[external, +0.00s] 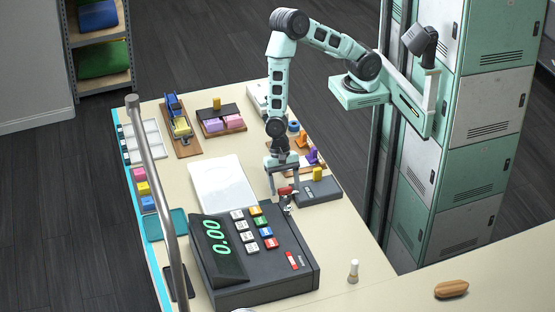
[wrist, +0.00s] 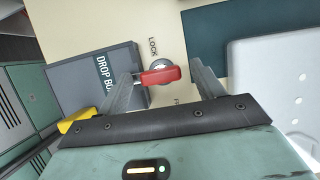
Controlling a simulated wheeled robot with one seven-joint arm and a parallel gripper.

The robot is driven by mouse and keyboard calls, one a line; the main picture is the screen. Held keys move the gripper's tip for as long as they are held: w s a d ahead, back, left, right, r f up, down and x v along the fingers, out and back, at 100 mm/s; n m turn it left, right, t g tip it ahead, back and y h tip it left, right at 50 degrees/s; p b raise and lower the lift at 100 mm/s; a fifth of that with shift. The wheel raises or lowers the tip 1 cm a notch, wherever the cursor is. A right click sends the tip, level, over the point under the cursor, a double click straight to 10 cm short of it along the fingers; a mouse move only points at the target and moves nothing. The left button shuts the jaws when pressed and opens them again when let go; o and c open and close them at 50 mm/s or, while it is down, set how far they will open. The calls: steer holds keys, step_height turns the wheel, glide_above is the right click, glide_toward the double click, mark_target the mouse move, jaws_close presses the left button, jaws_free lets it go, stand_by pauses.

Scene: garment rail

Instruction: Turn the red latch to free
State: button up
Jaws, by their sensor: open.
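The red latch (wrist: 160,76) sits on a round grey hub on a cream panel in the wrist view, between the word LOCK and a second label mostly hidden behind my gripper. Its handle lies nearly level across the picture. My gripper (wrist: 161,72) is open, with one finger on each side of the latch. The left finger is close to the handle's left end; I cannot tell if it touches. In the external view my gripper (external: 282,188) points down over the small red latch (external: 285,190), behind the cash register.
A grey drop box (external: 318,190) stands right beside the latch, with a yellow block on it. The dark cash register (external: 262,262) is in front, a white tray (external: 222,184) to the left. Colored blocks sit on boards farther back.

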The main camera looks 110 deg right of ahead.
steer(key=c, duration=1)
steer(key=shift+n, duration=0.3)
steer(key=shift+w+n+g+p, duration=0.15)
steer(key=shift+n+g+p, duration=0.45)
steer(key=shift+n+p, duration=0.45)
steer(key=n, duration=0.2)
steer(key=n+g+h, duration=0.1)
steer(key=n, duration=0.2)
steer(key=shift+w+g, duration=0.1)
steer(key=shift+g, duration=0.2)
steer(key=n+g+h+b, duration=0.1)
steer(key=n, duration=0.3)
steer(key=shift+a+f+n, duration=0.1)
steer(key=shift+a+n, duration=0.05)
steer(key=shift+n, duration=0.1)
steer(key=shift+w+a+n+g+h+b, duration=0.15)
steer(key=shift+n+h+b, duration=0.3)
steer(key=shift+n, duration=0.65)
steer(key=shift+s+d+n+g+h+b, duration=0.15)
steer(key=shift+n+h+b, duration=0.3)
steer(key=shift+n, duration=0.65)
steer(key=shift+w+a, duration=0.1)
